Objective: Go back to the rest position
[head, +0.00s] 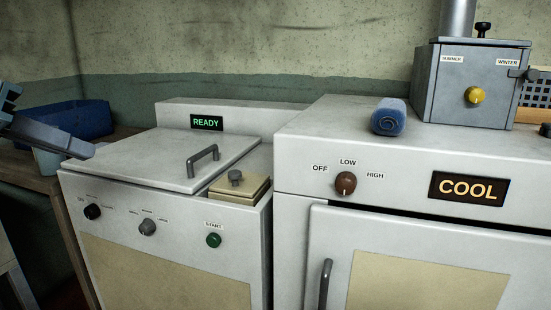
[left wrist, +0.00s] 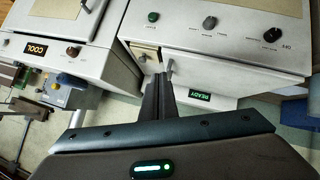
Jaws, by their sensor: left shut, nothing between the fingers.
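My left gripper (head: 88,152) comes in from the left edge of the head view. My right gripper is not in view.
The READY machine (head: 130,153) has a closed lid with a grey handle (head: 203,160). Right of it stands a cabinet with a COOL sign (head: 466,188). A blue roll (head: 388,117) and a grey box (head: 476,80) are on top. A blue bin (head: 75,117) stands at the left.

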